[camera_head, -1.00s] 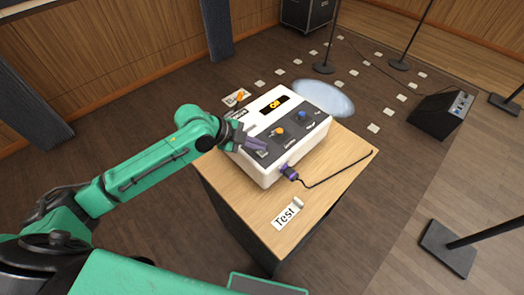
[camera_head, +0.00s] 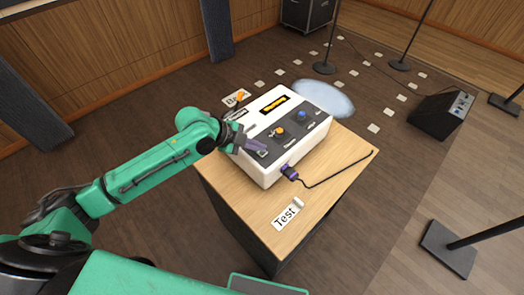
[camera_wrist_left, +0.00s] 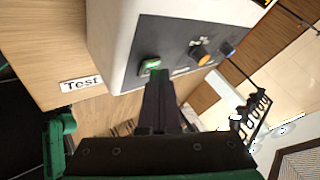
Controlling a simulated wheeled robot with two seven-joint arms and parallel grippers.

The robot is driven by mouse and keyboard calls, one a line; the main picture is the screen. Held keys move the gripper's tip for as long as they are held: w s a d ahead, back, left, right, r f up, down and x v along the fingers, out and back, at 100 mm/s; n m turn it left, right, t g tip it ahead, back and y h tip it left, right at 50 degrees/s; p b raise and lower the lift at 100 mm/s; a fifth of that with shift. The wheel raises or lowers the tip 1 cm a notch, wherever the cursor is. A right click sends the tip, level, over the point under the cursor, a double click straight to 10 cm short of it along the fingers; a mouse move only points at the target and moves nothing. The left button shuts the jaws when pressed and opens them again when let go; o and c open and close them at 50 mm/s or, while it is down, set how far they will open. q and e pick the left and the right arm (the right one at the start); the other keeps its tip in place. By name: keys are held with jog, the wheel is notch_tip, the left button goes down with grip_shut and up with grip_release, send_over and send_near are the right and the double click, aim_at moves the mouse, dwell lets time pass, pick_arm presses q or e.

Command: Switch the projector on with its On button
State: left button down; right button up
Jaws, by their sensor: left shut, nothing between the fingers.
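The projector is a white box (camera_head: 262,176) with a dark sloping control panel on top of a wooden cabinet. Its small button (camera_head: 263,154) sits at the panel's near left end. In the left wrist view the button (camera_wrist_left: 150,66) looks green, but its lettering is too small to read. My left gripper (camera_head: 258,147) is shut and empty, with its purple fingers at the button. In the wrist view the fingertips (camera_wrist_left: 158,78) are at the button's lower edge; I cannot tell whether they touch it. My right gripper is out of view.
An orange knob (camera_head: 278,131) and a blue knob (camera_head: 302,114) share the panel. An orange-lit display (camera_head: 274,104) is above them. A "Test" label (camera_head: 286,216) lies on the cabinet's wooden top (camera_head: 245,210).

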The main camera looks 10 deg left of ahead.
aim_at(258, 152)
pick_arm(q)
jog(key=shift+r+p, duration=0.5)
jog(key=shift+p, duration=0.05)
notch_tip(258, 152, up, 6)
jog(key=p, duration=0.5)
